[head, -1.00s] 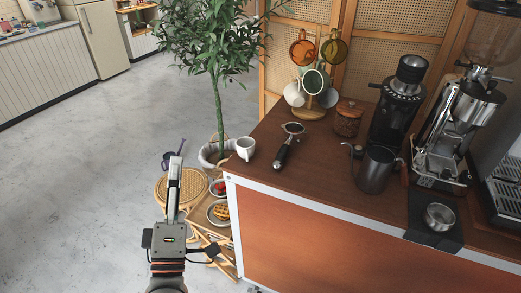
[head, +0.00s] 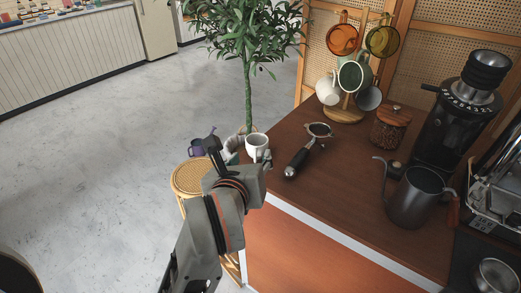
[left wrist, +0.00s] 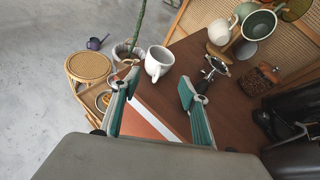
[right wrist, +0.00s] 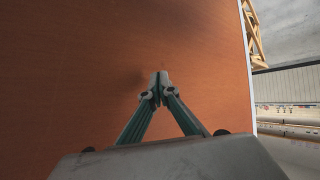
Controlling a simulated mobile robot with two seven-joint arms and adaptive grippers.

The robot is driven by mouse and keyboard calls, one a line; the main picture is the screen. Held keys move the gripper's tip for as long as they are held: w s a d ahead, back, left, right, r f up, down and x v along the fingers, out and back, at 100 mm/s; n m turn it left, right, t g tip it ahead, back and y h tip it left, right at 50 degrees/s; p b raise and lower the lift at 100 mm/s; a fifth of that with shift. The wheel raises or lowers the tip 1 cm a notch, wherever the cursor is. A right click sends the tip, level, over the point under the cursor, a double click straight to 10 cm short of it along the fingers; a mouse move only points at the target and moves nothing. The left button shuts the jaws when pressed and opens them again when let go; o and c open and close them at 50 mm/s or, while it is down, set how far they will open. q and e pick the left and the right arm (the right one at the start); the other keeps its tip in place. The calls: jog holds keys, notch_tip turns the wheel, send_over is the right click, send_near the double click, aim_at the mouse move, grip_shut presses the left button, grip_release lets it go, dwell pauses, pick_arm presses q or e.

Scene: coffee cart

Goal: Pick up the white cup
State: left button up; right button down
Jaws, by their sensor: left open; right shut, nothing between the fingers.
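The white cup (head: 257,147) stands upright at the left corner of the brown counter in the head view. It also shows in the left wrist view (left wrist: 157,63), ahead of the fingers and roughly between them. My left gripper (left wrist: 158,92) is open and empty, with its two teal-padded fingers apart. In the head view my left gripper (head: 238,165) is close in front of the cup and overlaps its lower part. I cannot tell whether it touches. My right gripper (right wrist: 160,79) is shut and empty, facing the orange-brown side of the cart.
A portafilter (head: 306,151) lies right of the cup. A mug tree (head: 345,112), a lidded jar (head: 391,126), a kettle (head: 415,200) and a grinder (head: 458,110) stand farther right. A potted plant (head: 248,95) is behind the cup, and a rattan stool (head: 190,177) is at left.

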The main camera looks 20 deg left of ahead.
aim_at(255, 152)
pick_arm(q)
jog(key=x, duration=0.6)
jog(key=shift+f+b, duration=0.2)
jog(key=shift+b, duration=0.15)
grip_shut()
